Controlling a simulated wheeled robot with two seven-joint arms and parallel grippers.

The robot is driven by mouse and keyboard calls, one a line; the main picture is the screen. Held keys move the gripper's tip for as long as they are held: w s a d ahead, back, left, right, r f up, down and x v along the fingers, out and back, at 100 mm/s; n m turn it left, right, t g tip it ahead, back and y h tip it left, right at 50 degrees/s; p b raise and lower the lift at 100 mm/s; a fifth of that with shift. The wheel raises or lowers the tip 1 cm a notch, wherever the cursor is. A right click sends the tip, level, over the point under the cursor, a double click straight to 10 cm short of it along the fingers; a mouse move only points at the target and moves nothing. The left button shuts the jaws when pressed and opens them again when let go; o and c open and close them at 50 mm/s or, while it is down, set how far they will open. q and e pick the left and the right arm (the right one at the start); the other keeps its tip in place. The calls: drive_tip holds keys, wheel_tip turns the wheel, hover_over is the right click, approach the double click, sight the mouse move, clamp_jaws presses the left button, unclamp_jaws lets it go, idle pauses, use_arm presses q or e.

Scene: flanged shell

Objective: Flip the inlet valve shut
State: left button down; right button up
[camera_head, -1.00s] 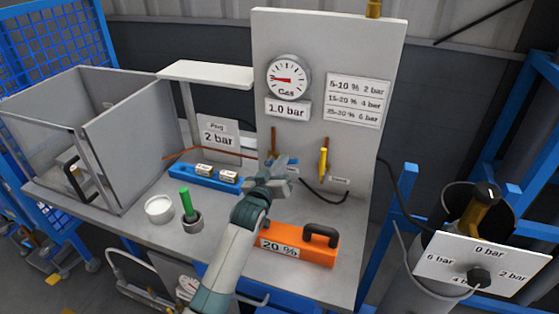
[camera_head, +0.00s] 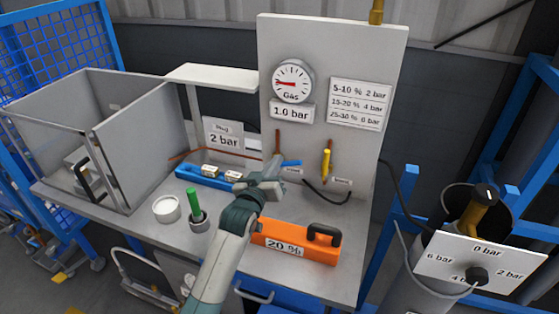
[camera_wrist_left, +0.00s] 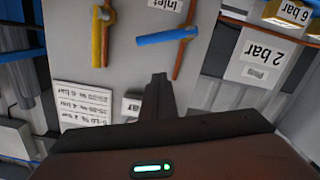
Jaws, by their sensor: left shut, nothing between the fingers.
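The inlet valve's blue handle (camera_head: 291,163) lies crosswise to its copper pipe, next to a small label at the bottom of the grey panel. In the left wrist view the blue handle (camera_wrist_left: 167,37) runs sideways from the pipe (camera_wrist_left: 186,40), beside an upside-down "Inlet" label (camera_wrist_left: 165,4). My left gripper (camera_head: 275,167) is in front of the panel, just below and left of the handle. Its fingers (camera_wrist_left: 157,80) are shut and empty, with a visible gap in the picture between them and the handle. It hides part of the pipe's lower end. My right gripper is not in view.
A yellow valve handle (camera_head: 326,163) stands along its pipe to the right. The gauge (camera_head: 293,81) hangs above. An orange 20 % block (camera_head: 290,243), a green-handled tool in a cup (camera_head: 196,207) and a blue holder (camera_head: 190,177) stand on the bench. A cylinder stands at right.

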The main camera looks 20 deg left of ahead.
use_arm(q)
drive_tip(key=s, duration=0.2)
drive_tip(key=s+b, duration=0.1)
drive_tip(key=s, duration=0.2)
drive_tip(key=shift+s+a+r, duration=0.15)
drive_tip(key=shift+s, duration=0.15)
